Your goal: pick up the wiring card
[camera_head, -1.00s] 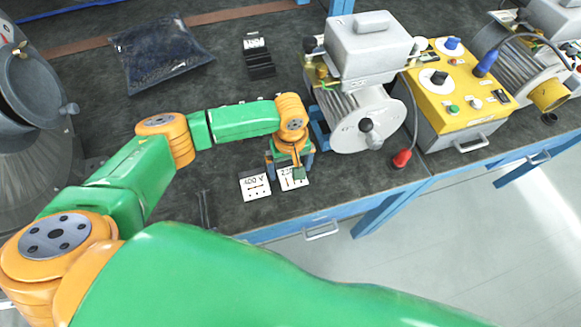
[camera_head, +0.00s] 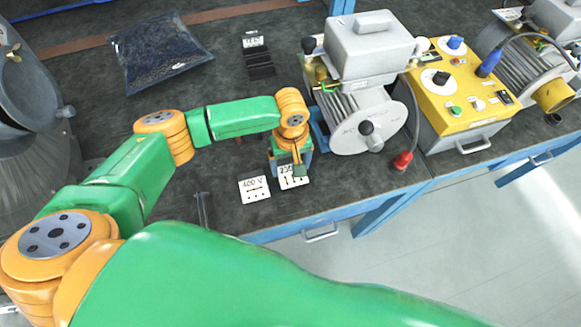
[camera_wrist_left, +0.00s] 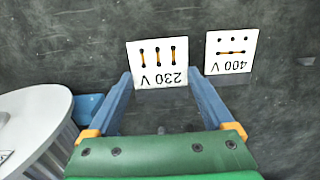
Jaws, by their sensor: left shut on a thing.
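Two white wiring cards are at the front of the bench. The 230 V card (camera_head: 292,181) is partly hidden by my left gripper (camera_head: 291,168) in the head view. In the left wrist view, the 230 V card (camera_wrist_left: 157,62) spans the gap between the blue fingertips of my left gripper (camera_wrist_left: 159,78), which is shut on its side edges. Whether the card is clear of the bench top I cannot tell. The 400 V card (camera_head: 254,188) lies flat beside it; it also shows in the left wrist view (camera_wrist_left: 231,52). My right gripper is not in view.
A grey motor unit (camera_head: 366,125) stands close to the right of my left gripper. A yellow control box (camera_head: 455,95) is further right. A dark bag (camera_head: 160,52) and black strips (camera_head: 258,62) lie behind. The bench's front edge is just below the cards.

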